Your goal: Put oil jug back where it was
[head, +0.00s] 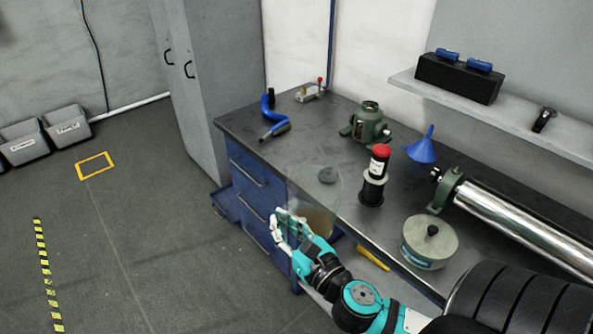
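The oil jug (318,222) looks clear, with amber oil low inside and a dark round cap on top. It shows in the head view at the workbench's front edge, its lower part in front of the blue drawers. My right gripper (290,228) is at the jug's left side and appears shut on it; the exact contact is hard to see. The jug looks roughly upright. My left gripper is not in view.
The grey workbench (305,150) holds a green jack (368,122), a red-topped black cylinder (376,175), a blue funnel (422,147), a round tin (429,245) and a long metal cylinder (530,228). A yellow-outlined square (95,154) marks the open floor at left.

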